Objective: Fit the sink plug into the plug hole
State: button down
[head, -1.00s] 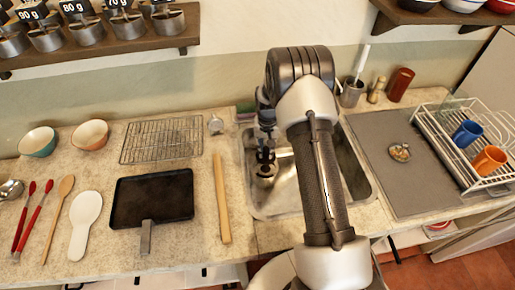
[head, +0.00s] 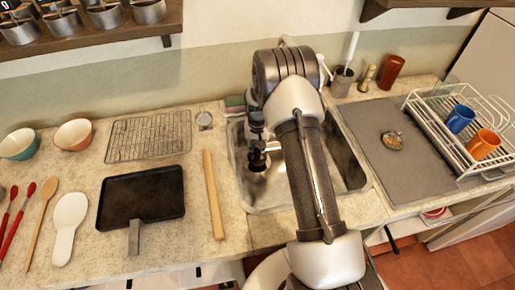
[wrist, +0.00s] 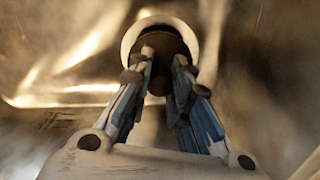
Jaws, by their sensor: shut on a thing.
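My gripper (head: 257,160) is down inside the steel sink (head: 350,180), near its left side. In the wrist view my gripper (wrist: 162,60) has its two fingers close together, shut on a dark round sink plug (wrist: 178,42). A pale ring (wrist: 132,38) shows around the plug; it looks like the rim of the plug hole. The fingers cover part of both. I cannot tell whether the plug is seated in the hole or just above it. In the head view my arm hides part of the sink.
A rolling pin (head: 213,195) and a black pan (head: 140,197) lie left of the sink. On the right are a grey mat (head: 400,165) with a small dish (head: 392,140) and a rack (head: 440,130) with mugs. A utensil pot (head: 342,82) stands behind the sink.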

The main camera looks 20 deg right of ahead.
aim_at(257, 156)
jog(key=shift+f, duration=0.6)
jog(key=shift+f+b, duration=1.2)
jog(key=shift+b, duration=0.05)
dwell(1.3)
jog(key=c, duration=1.4)
grip_release()
notch_tip(257, 156, up, 12)
jog(key=shift+r, duration=0.1)
